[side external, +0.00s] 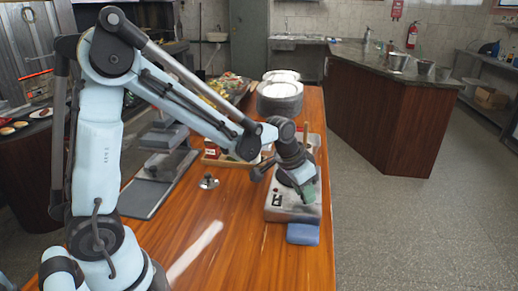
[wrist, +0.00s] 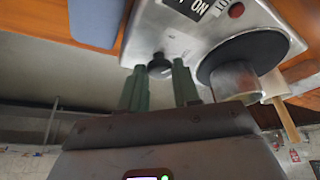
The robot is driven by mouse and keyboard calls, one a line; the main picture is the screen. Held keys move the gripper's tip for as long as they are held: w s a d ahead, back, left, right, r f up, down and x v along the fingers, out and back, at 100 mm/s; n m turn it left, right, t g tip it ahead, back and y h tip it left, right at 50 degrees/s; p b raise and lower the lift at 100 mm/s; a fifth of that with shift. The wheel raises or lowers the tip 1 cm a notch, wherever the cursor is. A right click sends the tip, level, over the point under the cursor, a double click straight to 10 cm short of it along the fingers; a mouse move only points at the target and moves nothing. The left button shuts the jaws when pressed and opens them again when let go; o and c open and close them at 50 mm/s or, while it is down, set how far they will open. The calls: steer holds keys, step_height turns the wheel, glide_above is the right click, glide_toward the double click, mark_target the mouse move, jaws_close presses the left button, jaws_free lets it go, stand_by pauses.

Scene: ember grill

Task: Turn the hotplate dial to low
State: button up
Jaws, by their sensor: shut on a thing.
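The hotplate (side external: 282,212) stands on the wooden counter in the side external view, partly behind my arm. In the wrist view its pale body (wrist: 215,22) has a printed label reading ON, a red light (wrist: 236,10) and a dark round plate (wrist: 225,52). The dark dial (wrist: 159,72) sits on its front face. My gripper (wrist: 158,66) has its two green fingers on either side of the dial and is shut on it. My gripper also shows at the hotplate in the side external view (side external: 308,193). The dial's setting cannot be read.
A metal pot (wrist: 236,80) with a wooden handle (wrist: 285,122) is on the plate. A blue block (side external: 303,234) lies at the hotplate's near edge. A small metal object (side external: 208,182) and a grey tray (side external: 150,188) are to the left.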

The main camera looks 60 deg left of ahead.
steer(key=m+h, duration=0.1)
steer(key=m, duration=0.1)
steer(key=m+h, duration=0.1)
steer(key=m, duration=0.2)
steer(key=shift+w+a+m+g, duration=0.1)
steer(key=shift+a+m+g, duration=0.1)
steer(key=shift+m+g, duration=0.15)
steer(key=shift+g, duration=0.25)
steer(key=o, duration=1.1)
steer(key=shift+c, duration=0.2)
steer(key=shift+r, duration=0.1)
steer(key=v, duration=1.2)
steer(key=shift+a, duration=0.1)
